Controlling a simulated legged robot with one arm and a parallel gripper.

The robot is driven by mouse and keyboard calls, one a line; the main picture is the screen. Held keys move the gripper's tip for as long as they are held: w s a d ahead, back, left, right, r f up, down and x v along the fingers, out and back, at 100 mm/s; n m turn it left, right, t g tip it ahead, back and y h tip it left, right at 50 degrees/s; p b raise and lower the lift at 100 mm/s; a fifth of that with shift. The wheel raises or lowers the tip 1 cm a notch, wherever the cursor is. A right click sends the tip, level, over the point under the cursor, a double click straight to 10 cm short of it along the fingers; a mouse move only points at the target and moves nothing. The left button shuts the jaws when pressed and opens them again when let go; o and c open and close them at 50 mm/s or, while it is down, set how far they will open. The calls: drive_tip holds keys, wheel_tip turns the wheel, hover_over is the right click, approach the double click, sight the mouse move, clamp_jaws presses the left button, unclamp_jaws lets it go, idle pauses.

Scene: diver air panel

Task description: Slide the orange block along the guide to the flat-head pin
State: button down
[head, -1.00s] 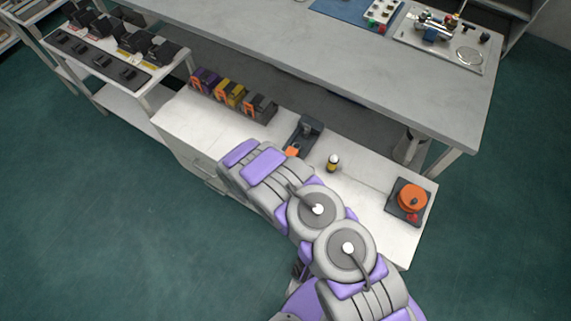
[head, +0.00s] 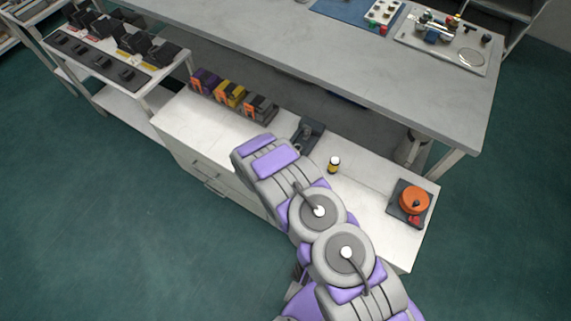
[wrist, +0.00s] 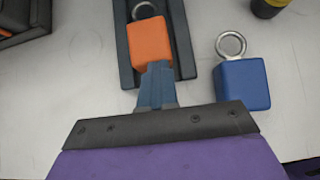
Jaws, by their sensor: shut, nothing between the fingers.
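The orange block (wrist: 151,43) lies in the dark guide (wrist: 183,42) in the wrist view, with a metal ring at its far end. The guide also shows in the head view (head: 315,136), where my arm hides the orange block. My gripper (wrist: 157,68) is shut and empty, its tips at the near edge of the orange block. I cannot tell whether they touch it. A blue block (wrist: 243,84) with a ring stands to the right, outside the guide. I cannot make out the flat-head pin clearly in either view.
A small yellow and black bottle (head: 334,165) stands right of the guide on the white worktop (head: 365,188). An orange round dial (head: 414,201) on a dark base is farther right. Several dark, purple and yellow units (head: 232,94) stand to the left.

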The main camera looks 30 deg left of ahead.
approach(300, 149)
drive_tip(key=x, duration=0.4)
drive_tip(key=shift+w+f+b, duration=0.1)
drive_tip(key=shift+f+b, duration=0.25)
drive_tip(key=shift+b, duration=0.05)
drive_tip(key=shift+w+r, duration=0.1)
drive_tip(key=shift+w, duration=0.25)
drive_tip(key=shift+d, duration=0.1)
drive_tip(key=shift+s, duration=0.1)
